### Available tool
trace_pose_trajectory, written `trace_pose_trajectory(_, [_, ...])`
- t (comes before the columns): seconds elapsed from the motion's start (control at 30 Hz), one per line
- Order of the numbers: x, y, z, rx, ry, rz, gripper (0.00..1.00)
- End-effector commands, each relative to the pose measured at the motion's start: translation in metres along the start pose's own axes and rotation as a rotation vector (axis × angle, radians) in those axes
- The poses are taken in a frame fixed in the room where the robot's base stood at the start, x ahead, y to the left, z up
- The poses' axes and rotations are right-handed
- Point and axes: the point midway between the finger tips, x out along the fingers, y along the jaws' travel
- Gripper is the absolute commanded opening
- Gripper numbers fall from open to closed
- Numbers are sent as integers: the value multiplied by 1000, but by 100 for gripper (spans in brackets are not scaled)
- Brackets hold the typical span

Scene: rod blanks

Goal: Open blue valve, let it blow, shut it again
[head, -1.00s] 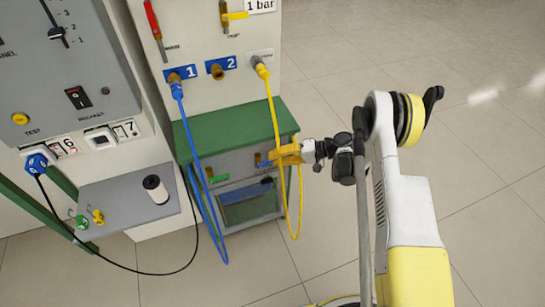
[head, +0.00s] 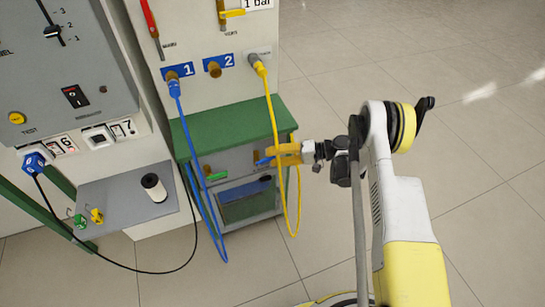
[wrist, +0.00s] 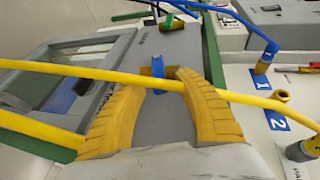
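The blue valve lever (head: 263,161) is on the front of the low grey cabinet with the green top (head: 235,128). In the wrist view the blue lever (wrist: 158,76) stands between and just beyond my fingertips. My gripper (head: 276,156) has yellow fingers and is at the cabinet front. In the wrist view its fingers (wrist: 170,80) are spread with a gap between them. I cannot tell whether either finger touches the lever. The lever's base is partly hidden by the fingers and the yellow hose.
The yellow hose (head: 272,110) hangs beside my gripper and crosses the fingers in the wrist view (wrist: 60,68). A green valve lever (head: 216,177) is left of the blue one. A blue hose (head: 190,130) hangs at the cabinet's left. The floor at right is clear.

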Motion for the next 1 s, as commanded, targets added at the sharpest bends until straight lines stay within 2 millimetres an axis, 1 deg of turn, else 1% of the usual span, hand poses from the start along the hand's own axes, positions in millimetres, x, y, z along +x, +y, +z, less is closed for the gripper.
trace_pose_trajectory(0.23, [-2,0,0,0,1,0,38])
trace_pose_trajectory(0.33, [-11,0,-1,1,2,0,38])
trace_pose_trajectory(0.47, [-36,0,-1,1,4,1,38])
trace_pose_trajectory(0.6, [-69,0,-1,1,5,1,38])
trace_pose_trajectory(0.7, [-89,0,-1,1,3,0,38])
trace_pose_trajectory(0.83, [-109,0,0,1,2,0,38])
trace_pose_trajectory(1.0, [-120,0,0,0,1,0,38])
